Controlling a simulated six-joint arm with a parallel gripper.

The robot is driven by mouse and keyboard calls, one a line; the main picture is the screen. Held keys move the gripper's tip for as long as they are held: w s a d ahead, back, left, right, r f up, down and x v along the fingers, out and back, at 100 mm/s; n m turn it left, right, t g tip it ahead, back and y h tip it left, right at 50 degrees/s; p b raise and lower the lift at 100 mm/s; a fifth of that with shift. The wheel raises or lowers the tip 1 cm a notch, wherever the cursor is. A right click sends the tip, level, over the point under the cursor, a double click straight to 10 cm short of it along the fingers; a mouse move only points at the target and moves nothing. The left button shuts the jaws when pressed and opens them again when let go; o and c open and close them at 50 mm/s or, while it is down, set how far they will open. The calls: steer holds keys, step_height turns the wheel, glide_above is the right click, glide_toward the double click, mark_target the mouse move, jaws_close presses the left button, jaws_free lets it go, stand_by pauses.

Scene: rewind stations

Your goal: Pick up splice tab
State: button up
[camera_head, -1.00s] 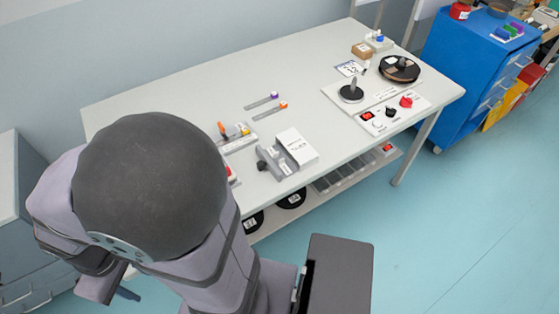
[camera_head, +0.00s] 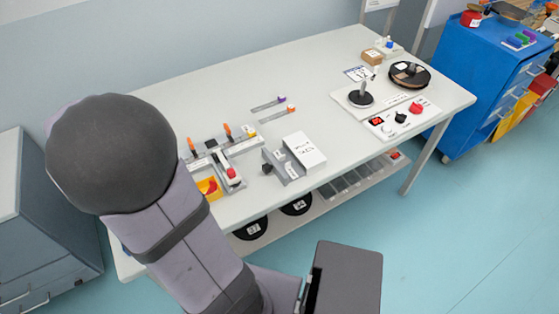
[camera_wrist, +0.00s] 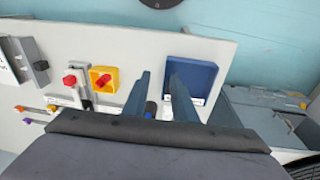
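I cannot pick out a splice tab with certainty. A grey holder (camera_head: 287,165) stands beside a white box (camera_head: 304,150) with unreadable lettering on the table in the head view. The holder also shows at the left of the wrist view (camera_wrist: 33,60). My gripper (camera_wrist: 158,82) is open, its two blue-grey fingers apart, over the table's end near a blue tray (camera_wrist: 191,80). A small dark blue-tipped item (camera_wrist: 150,110) shows between the fingers; I cannot tell whether they touch it. In the head view my arm hides the gripper.
A yellow box (camera_head: 209,187) and a grey fixture with a red knob (camera_head: 231,173) stand near the table's left end. Two strips, tipped purple (camera_head: 282,99) and orange (camera_head: 291,108), lie behind. A reel station (camera_head: 360,101) is at right. The table's back middle is clear.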

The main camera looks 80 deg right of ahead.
steer(key=s+d+f+m+h+b, duration=0.1)
steer(key=s+d+f+m+b, duration=0.15)
steer(key=d+m, duration=0.65)
steer(key=m+g+b, duration=0.3)
steer(key=m, duration=0.6)
glide_toward(281, 157)
steer(key=f, duration=0.1)
steer(key=shift+h, duration=0.4)
steer(key=shift+s+p+x, duration=0.15)
steer(key=shift+p+x, duration=0.45)
steer(key=shift+x, duration=1.3)
steer(key=shift+s+p+x, duration=0.1)
steer(key=shift+p+x, duration=0.5)
steer(key=shift+x, duration=1.3)
jaws_close()
